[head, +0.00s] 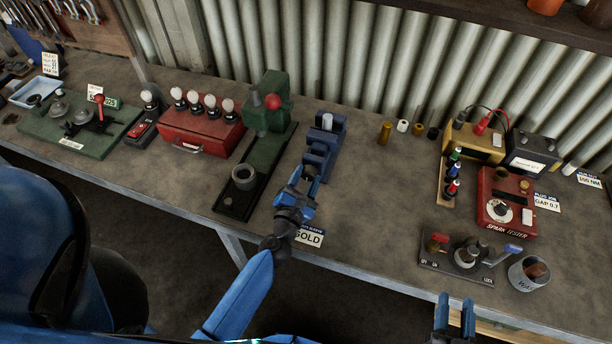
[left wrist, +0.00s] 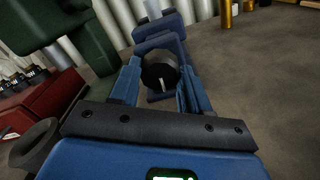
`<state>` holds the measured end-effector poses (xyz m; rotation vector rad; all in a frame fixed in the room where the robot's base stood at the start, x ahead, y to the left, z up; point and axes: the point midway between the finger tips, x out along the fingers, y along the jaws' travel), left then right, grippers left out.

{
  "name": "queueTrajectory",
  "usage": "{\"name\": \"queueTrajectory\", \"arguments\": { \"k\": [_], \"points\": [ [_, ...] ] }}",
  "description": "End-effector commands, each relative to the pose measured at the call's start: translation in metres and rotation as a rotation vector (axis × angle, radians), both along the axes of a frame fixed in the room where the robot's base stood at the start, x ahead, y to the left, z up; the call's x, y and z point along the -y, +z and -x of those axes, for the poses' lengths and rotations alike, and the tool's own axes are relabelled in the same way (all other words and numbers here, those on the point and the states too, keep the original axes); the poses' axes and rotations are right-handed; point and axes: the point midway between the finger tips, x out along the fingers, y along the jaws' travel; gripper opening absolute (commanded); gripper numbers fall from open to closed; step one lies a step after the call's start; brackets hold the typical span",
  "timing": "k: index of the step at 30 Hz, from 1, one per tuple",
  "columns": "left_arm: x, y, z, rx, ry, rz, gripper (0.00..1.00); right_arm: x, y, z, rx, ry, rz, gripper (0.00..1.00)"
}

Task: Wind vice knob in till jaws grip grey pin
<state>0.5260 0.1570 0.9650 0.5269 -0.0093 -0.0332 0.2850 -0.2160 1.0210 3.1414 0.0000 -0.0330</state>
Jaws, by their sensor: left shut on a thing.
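The blue vice (head: 323,150) stands on the bench, with a grey pin (head: 327,121) upright at its jaws. In the left wrist view the vice (left wrist: 160,42) is straight ahead. Its dark round knob (left wrist: 158,72), with a pale mark, sits between the fingers of my left gripper (left wrist: 160,90). My left gripper (head: 303,182) is shut on the knob at the near end of the vice. I cannot tell whether the jaws touch the pin. My right gripper (head: 455,315) is open and empty at the bench's front edge.
A green press (head: 268,150) stands close left of the vice, with a grey ring (head: 244,176) on its base. A GOLD label (head: 310,238) lies in front. Several small pins, including a gold one (head: 385,132), stand to the right. The bench middle is clear.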

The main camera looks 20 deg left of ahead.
Motion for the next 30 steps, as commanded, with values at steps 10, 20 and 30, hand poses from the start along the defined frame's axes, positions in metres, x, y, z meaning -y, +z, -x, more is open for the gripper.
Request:
{"name": "queueTrajectory", "arguments": {
  "k": [10, 20, 30],
  "points": [
    [-0.001, 0.001, 0.000, 0.008, -0.001, -0.317, 0.16, 0.000, 0.015, 0.000, 0.000, 0.000, 0.000, 0.39],
    [-0.001, 0.000, 0.000, 0.015, -0.001, -0.524, 0.16, 0.000, 0.022, 0.000, 0.000, 0.000, 0.000, 0.39],
    [-0.001, 0.000, 0.000, 0.019, -0.001, -0.602, 0.16, 0.000, 0.024, 0.000, 0.000, 0.000, 0.000, 0.39]
  ]
}}
